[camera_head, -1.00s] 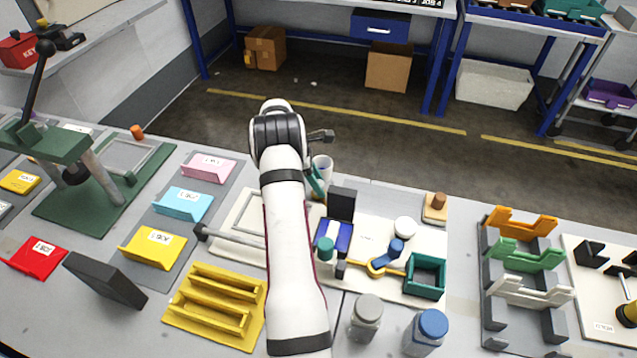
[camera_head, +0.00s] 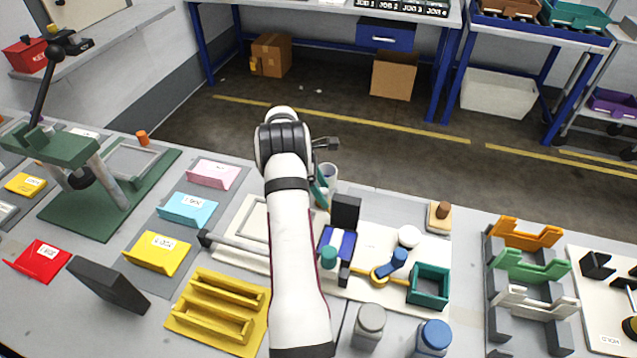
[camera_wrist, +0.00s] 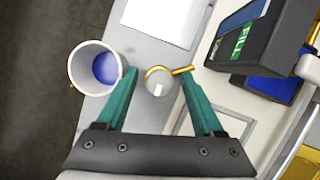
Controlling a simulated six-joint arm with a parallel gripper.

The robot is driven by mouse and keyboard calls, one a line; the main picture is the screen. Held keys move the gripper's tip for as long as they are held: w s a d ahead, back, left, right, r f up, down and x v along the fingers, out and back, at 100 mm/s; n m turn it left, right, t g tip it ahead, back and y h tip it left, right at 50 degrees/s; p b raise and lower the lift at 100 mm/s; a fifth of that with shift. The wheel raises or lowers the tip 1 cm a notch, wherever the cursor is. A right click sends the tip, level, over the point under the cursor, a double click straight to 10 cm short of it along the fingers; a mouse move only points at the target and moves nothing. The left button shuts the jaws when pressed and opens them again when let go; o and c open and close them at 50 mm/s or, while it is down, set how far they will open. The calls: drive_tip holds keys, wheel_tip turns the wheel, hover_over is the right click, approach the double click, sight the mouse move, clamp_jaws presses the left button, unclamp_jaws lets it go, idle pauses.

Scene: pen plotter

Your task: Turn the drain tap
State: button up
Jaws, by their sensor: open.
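In the wrist view a small round grey-white fitting with a brass-coloured lever (camera_wrist: 181,71) lies between my fingertips; it looks like the drain tap. The lever points right, toward the right finger's tip; contact cannot be told. My gripper (camera_wrist: 158,75) is open, its two teal fingers on either side of the fitting. A white cup (camera_wrist: 77,88) with blue inside stands just left of the left finger. In the head view the cup (camera_head: 330,173) shows beside my gripper; my arm hides the tap there.
A dark box with a green label (camera_wrist: 238,43) stands close on the right in the wrist view. In the head view a teal open box (camera_head: 429,286), a blue-handled brass-coloured part (camera_head: 390,266) and bottles (camera_head: 369,325) stand right of my arm. The yellow rack (camera_head: 218,308) is left.

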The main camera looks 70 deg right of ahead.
drive_tip(key=v, duration=1.5)
drive_tip(key=shift+w+r, duration=0.15)
drive_tip(key=shift+r, duration=0.1)
drive_tip(key=shift+a, duration=0.1)
drive_tip(key=w+a+r+m+t, duration=0.1)
drive_tip(key=w+a+r, duration=0.2)
drive_tip(key=a, duration=0.4)
drive_tip(key=w+a+r+m+t, duration=0.1)
drive_tip(key=w+a+r, duration=0.1)
drive_tip(key=w+a, duration=0.35)
drive_tip(key=w+a+r+m, duration=0.1)
drive_tip(key=w+a+r, duration=0.15)
drive_tip(key=a, duration=0.65)
drive_tip(key=s+a+r+m+t+y, duration=0.1)
drive_tip(key=s+a, duration=0.1)
drive_tip(key=a, duration=0.6)
drive_tip(key=s+a+r+m+t, duration=0.1)
drive_tip(key=s+a, duration=0.1)
drive_tip(key=a, duration=0.6)
drive_tip(key=s+a+f+m+y, duration=0.2)
drive_tip(key=s+a+f+m, duration=0.1)
drive_tip(key=s+a, duration=1)
drive_tip(key=shift+a+f+m, duration=0.4)
drive_tip(key=shift+a+f, duration=0.25)
drive_tip(key=shift+f, duration=0.05)
